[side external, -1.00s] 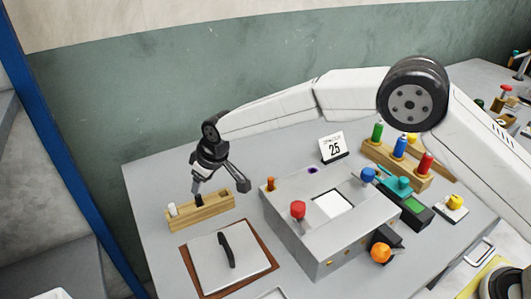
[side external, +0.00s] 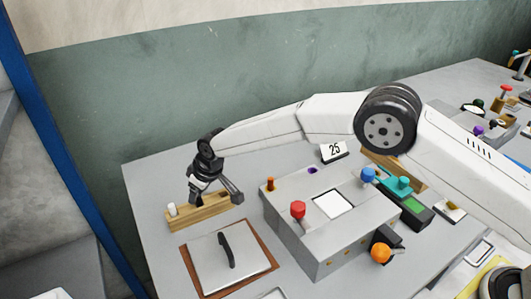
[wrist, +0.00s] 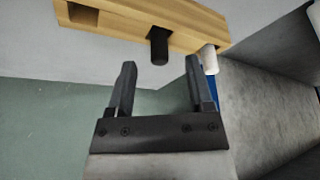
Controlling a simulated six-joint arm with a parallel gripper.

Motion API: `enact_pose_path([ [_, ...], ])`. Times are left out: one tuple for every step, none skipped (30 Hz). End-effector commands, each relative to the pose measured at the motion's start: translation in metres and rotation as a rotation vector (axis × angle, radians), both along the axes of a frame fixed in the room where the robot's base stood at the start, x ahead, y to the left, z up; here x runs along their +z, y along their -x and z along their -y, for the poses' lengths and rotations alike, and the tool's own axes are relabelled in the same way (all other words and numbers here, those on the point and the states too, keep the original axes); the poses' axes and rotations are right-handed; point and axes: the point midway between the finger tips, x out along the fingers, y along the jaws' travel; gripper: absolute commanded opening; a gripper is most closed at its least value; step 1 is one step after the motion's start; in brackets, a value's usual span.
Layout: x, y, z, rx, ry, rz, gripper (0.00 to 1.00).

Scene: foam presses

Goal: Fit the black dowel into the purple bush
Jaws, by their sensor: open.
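The black dowel (wrist: 159,47) stands in a wooden block (wrist: 120,22), which also shows in the side view (side external: 212,212). My gripper (wrist: 158,68) is open. In the wrist view the dowel's free end lies between the lines of the two fingers, just ahead of their tips. In the side view my gripper (side external: 217,200) is low over the block and hides the dowel. The purple bush (side external: 312,170) is a small purple-rimmed hole in the top of the grey press box, towards its back edge.
A white peg (side external: 172,209) stands in the same block, close to my gripper. A lidded plate with a black handle (side external: 226,250) lies in front. A calendar (side external: 334,151) stands behind.

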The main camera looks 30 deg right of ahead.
Motion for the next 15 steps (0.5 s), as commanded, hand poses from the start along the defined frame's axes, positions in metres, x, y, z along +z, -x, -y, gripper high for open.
enact_pose_path([
  [-0.006,-0.001,-0.001,0.0,0.001,-0.001,0.67],
  [-0.009,-0.002,-0.002,0.0,0.001,-0.001,0.67],
  [-0.013,-0.003,-0.003,0.0,0.001,-0.002,0.67],
  [-0.014,-0.005,-0.003,0.0,0.001,-0.001,0.67],
  [-0.017,-0.005,-0.004,0.0,0.001,-0.001,0.67],
  [-0.02,-0.006,-0.004,0.0,0.001,-0.002,0.67],
  [-0.021,-0.007,-0.005,0.001,0.001,-0.001,0.67],
  [-0.022,-0.007,-0.005,0.001,0.0,0.0,0.67],
  [-0.024,-0.008,-0.006,0.001,0.0,0.0,0.67],
  [-0.025,-0.008,-0.006,0.001,0.0,0.0,0.67],
  [-0.026,-0.008,-0.006,0.001,0.001,-0.001,0.67],
  [-0.026,-0.008,-0.006,0.001,0.001,-0.001,0.67],
  [-0.027,-0.009,-0.006,0.001,0.001,-0.001,0.67],
  [-0.027,-0.009,-0.006,0.001,0.0,0.0,0.67],
  [-0.027,-0.009,-0.006,0.001,0.0,0.0,0.67],
])
